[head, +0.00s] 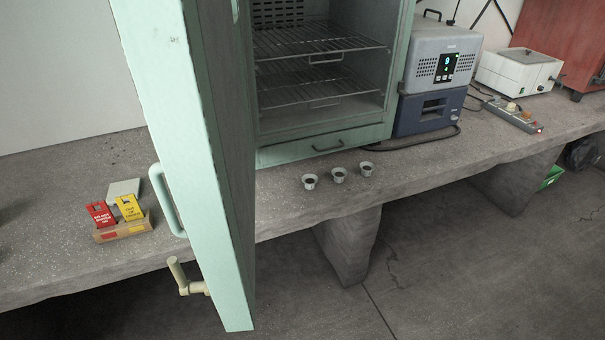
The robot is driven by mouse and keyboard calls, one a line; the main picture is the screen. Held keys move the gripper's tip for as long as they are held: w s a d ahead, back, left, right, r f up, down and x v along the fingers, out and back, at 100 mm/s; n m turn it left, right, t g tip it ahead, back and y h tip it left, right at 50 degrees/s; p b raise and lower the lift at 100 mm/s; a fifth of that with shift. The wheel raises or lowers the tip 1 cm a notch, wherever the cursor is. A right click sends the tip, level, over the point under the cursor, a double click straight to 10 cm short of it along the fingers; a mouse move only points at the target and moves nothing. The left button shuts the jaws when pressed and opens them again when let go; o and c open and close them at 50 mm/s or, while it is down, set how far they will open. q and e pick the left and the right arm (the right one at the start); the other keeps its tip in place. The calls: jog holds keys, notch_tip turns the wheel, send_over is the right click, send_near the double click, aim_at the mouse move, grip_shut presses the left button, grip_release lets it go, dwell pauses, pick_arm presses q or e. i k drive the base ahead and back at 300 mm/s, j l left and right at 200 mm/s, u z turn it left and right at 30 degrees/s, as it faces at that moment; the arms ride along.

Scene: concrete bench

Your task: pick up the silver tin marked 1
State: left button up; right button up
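Three small silver tins stand in a slanting row on the concrete bench, in front of the green cabinet: a left tin (309,185), a middle tin (339,178) and a right tin (366,172). They stand apart from one another, upright, with dark insides or tops. No number can be read on any of them, so I cannot tell which is marked 1. Neither of my grippers shows in the head view.
The green cabinet's door (200,120) stands open toward me, left of the tins. Wire shelves (320,88) inside look empty. A grey-blue device (440,60) stands right of the cabinet. The bench (420,165) right of the tins is clear.

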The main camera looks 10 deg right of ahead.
aim_at(339, 173)
jog(key=i+l+u, duration=0.2)
jog(key=l+u, duration=0.25)
jog(key=l, duration=0.3)
jog(key=l+u, duration=0.45)
jog(key=l, duration=0.35)
